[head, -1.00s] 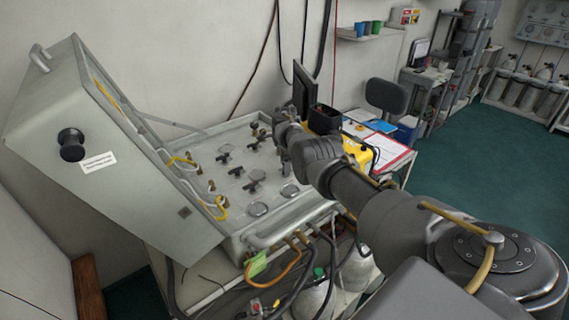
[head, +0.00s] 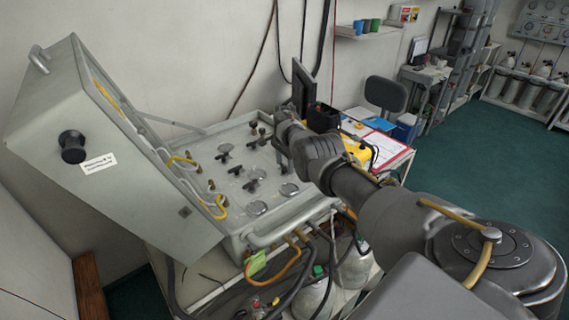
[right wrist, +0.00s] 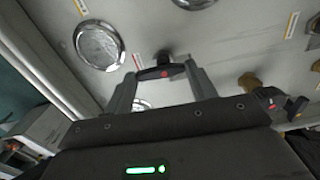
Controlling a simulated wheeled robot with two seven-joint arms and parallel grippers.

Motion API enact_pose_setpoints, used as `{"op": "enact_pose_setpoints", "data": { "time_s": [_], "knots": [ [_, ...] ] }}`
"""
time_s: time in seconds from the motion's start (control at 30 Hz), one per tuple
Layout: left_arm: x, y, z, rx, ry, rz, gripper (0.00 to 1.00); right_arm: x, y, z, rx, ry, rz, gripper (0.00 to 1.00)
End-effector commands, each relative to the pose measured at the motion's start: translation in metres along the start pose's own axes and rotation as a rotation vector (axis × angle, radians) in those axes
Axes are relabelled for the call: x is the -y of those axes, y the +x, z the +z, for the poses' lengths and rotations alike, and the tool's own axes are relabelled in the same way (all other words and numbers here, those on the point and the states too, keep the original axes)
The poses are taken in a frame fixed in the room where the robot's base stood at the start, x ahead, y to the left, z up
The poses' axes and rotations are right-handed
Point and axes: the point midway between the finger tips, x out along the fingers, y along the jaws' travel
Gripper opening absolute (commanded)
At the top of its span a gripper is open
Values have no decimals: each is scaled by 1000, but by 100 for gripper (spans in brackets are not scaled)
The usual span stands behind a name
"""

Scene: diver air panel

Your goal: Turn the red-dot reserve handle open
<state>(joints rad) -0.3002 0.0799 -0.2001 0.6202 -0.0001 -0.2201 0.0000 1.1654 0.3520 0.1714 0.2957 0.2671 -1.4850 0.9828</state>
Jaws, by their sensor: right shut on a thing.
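The red-dot reserve handle (right wrist: 170,72) is a dark T-shaped handle with a red dot, on the light grey panel face (right wrist: 226,50). In the right wrist view my right gripper (right wrist: 163,77) has one finger at each end of it and is shut on it. In the head view the same gripper (head: 281,152) is at the right part of the panel, and my own wrist hides the handle there. My left gripper is not in view.
Other dark handles (head: 224,148) and round gauges (head: 256,208) sit on the panel left of my right gripper. The open case lid (head: 110,150) stands at the left.

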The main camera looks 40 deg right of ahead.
Motion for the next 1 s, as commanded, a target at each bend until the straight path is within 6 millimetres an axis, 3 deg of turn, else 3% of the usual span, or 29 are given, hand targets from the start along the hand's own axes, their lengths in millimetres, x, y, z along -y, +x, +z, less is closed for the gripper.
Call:
{"op": "enact_pose_setpoints", "data": {
  "time_s": [0.23, 0.27, 0.4, 0.77, 1.0],
  "knots": [
    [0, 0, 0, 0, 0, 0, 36, 1, -2, -1, -2, 1, -6, 34],
    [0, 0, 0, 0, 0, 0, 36, 1, -2, -1, -2, 1, -6, 60],
    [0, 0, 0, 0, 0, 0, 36, 1, -2, -1, -1, 2, -4, 78],
    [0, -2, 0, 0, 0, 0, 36, 1, -7, -1, -3, 1, -3, 78],
    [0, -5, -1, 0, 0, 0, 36, 1, -46, -2, -5, 3, -6, 78]
  ]
}}
